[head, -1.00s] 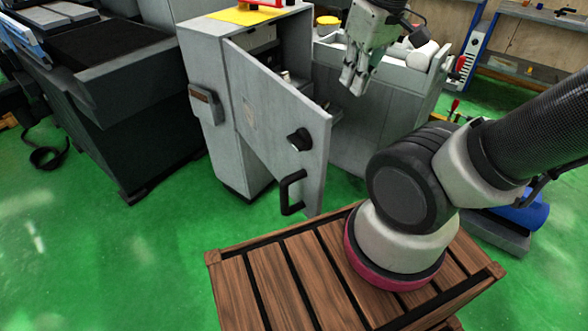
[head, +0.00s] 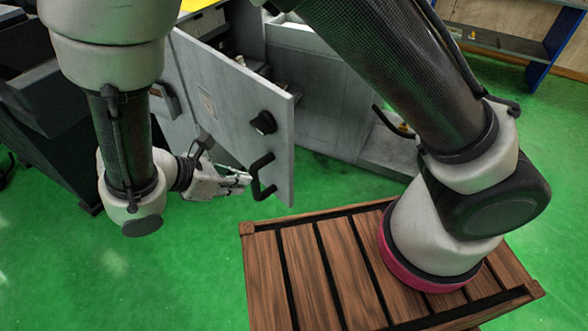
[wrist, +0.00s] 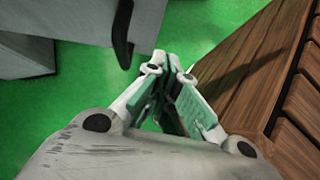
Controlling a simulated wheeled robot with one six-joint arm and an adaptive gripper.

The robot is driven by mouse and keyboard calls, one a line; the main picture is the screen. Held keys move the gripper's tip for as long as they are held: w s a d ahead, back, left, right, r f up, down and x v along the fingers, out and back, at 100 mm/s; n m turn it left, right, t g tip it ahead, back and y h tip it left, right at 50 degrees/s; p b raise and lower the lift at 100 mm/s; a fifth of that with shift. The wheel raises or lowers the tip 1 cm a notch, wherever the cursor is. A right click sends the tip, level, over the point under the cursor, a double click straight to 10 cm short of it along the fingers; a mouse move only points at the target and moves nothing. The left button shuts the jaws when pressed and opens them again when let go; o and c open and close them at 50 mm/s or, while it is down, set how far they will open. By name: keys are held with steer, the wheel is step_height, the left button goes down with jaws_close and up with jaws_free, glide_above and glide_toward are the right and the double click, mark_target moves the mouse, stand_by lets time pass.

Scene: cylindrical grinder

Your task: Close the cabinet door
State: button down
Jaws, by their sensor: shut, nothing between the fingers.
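The grey cabinet door (head: 225,95) stands open in the head view, its outer face toward me. It carries a black round knob (head: 263,122) and a black handle (head: 257,180) near its free edge. The door also shows at the upper left of the wrist view (wrist: 85,18), with the handle (wrist: 122,35) hanging in front of it. My gripper (head: 248,180) is shut and empty on the outer side of the door, its tips close beside the handle. The wrist view shows the fingertips (wrist: 167,62) together, right of the handle. I cannot tell whether they touch it.
A wooden slatted platform (head: 300,265) lies in front of the door, and its edge (wrist: 235,75) is close right of my gripper in the wrist view. Dark machinery stands at the left. Green floor (head: 190,270) is free at the lower left.

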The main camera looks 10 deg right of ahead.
steer(key=w, duration=0.1)
steer(key=n, duration=0.1)
glide_toward(284, 173)
step_height(284, 173, down, 3)
steer(key=s, duration=0.1)
steer(key=w+d, duration=0.2)
steer(key=d, duration=0.1)
steer(key=shift+f+t, duration=0.1)
steer(key=shift+t, duration=0.2)
steer(key=shift+d, duration=0.1)
